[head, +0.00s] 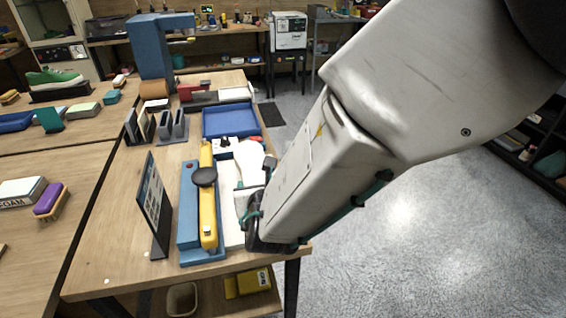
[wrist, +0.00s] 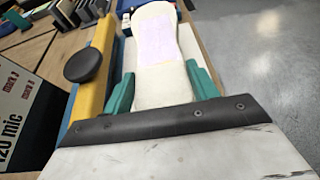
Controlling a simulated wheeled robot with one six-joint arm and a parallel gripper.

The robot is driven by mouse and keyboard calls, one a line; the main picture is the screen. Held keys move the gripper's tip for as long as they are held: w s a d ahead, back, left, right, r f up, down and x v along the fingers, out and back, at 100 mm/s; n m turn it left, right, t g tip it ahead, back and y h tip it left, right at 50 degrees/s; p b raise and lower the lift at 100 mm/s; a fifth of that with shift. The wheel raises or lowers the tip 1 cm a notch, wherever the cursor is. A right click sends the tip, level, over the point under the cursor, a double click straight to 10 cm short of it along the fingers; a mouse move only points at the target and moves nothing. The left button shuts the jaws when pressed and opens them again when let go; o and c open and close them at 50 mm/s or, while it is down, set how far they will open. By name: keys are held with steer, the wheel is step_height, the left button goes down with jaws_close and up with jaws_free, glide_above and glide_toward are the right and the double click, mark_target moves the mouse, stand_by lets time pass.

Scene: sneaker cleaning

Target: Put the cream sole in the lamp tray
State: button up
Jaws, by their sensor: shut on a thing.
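The cream sole (wrist: 158,85) lies between the teal fingers of my gripper (wrist: 160,88) in the wrist view, its long end pointing away from me. A pale lilac patch covers part of its upper face. In the head view, the sole (head: 250,156) shows beyond my gripper (head: 250,188), over or on a white surface beside the blue and yellow device. I cannot tell if it touches that surface. My gripper is shut on the near part of the sole. A blue tray (head: 230,121) stands farther back; I cannot tell whether it is the lamp tray.
The blue base with a yellow arm (head: 208,215) and black knob (head: 204,177) stands close left of my gripper. A dark upright panel (head: 154,205) is farther left. Grey holders (head: 172,126) and a blue machine (head: 152,48) stand behind. The table's right edge is near; open floor lies beyond.

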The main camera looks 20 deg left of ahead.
steer(key=shift+s+a+f, duration=0.15)
steer(key=shift+a+f, duration=0.05)
steer(key=shift+f, duration=2.35)
steer(key=o, duration=1.1)
steer(key=shift+f, duration=0.1)
steer(key=shift+c, duration=0.2)
